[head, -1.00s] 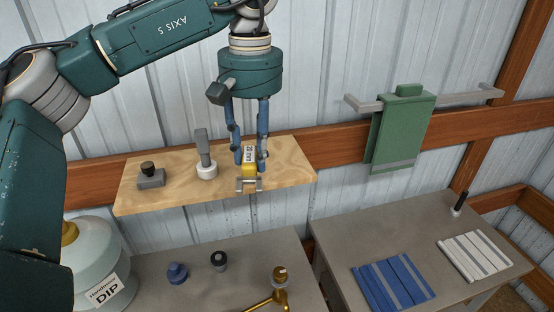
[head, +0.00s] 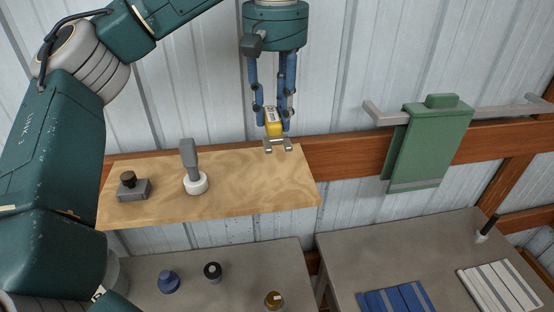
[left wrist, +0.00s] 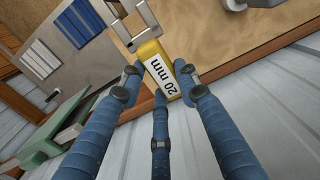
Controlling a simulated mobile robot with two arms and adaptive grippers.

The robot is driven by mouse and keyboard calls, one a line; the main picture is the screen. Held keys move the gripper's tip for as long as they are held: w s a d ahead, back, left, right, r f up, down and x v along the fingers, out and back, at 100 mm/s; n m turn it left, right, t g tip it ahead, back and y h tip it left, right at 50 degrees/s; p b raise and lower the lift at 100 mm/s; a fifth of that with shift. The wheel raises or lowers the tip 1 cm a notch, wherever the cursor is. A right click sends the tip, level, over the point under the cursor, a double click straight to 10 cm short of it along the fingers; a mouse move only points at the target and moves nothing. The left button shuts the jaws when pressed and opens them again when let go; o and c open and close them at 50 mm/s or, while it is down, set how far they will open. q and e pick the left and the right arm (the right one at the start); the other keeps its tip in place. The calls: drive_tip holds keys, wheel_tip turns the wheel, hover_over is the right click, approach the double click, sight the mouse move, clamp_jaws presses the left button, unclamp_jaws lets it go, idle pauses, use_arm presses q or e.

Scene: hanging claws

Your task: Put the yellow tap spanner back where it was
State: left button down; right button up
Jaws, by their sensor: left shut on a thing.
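The yellow tap spanner (head: 274,129) has a white label and a grey forked end. My left gripper (head: 273,122) is shut on its yellow body, fork pointing down in the head view. The fork overlaps the back right edge of the wooden shelf (head: 250,190); I cannot tell its exact height above the wood. In the left wrist view the spanner (left wrist: 158,62) sits between the blue fingers (left wrist: 160,85), its label reading "20 mm", with the fork towards the top. My right gripper is not in view.
On the shelf stand a grey block with a dark knob (head: 133,187) and a grey-handled tool on a white base (head: 193,170). The shelf's right half is bare. A green towel (head: 430,145) hangs from a rail at right. Benches below hold a blue knob (head: 168,282) and folded cloths (head: 398,300).

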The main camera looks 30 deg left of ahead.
use_arm(q)
hover_over(278, 170)
drive_tip(key=s, duration=0.1)
wheel_tip(278, 170, down, 5)
drive_tip(key=shift+w+f, duration=0.2)
drive_tip(key=shift+f, duration=0.4)
drive_tip(key=shift+w+f, duration=0.2)
drive_tip(key=shift+f, duration=0.35)
wheel_tip(278, 170, down, 2)
drive_tip(key=shift+w+f, duration=0.1)
drive_tip(key=shift+w, duration=0.05)
wheel_tip(278, 170, down, 3)
drive_tip(key=shift+r, duration=0.15)
drive_tip(key=c, duration=1.3)
unclamp_jaws()
drive_tip(key=shift+s+d, duration=0.1)
drive_tip(key=shift+s, duration=0.1)
drive_tip(key=shift+w+f, duration=0.1)
drive_tip(key=shift+f, duration=0.1)
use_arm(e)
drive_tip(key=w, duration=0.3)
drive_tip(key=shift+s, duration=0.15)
